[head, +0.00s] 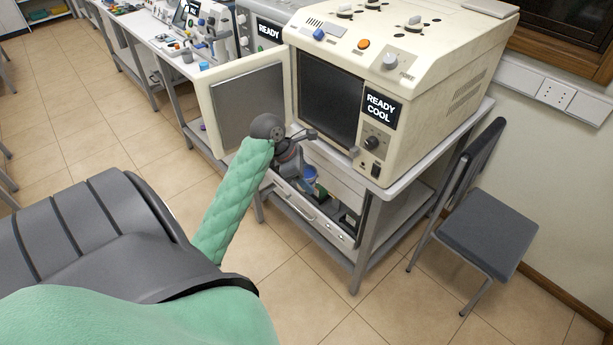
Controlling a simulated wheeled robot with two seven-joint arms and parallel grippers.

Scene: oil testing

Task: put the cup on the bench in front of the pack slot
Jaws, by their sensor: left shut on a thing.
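My left gripper (299,170) is at the end of the green-sleeved arm, in front of the bench (394,193) and below the open door of the cream machine. It is shut on a small blue thing (311,174) that looks like the cup, though the gripper partly hides it and its shape is hard to make out. It is held over an open drawer (312,217) under the bench top. I cannot make out a pack slot for certain. My right gripper is not in view.
The cream machine (432,55) with a READY COOL display fills most of the bench top; its door (243,102) stands open to the left. A grey chair (490,232) stands right of the bench. More benches with instruments run to the back left. The tiled floor is clear.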

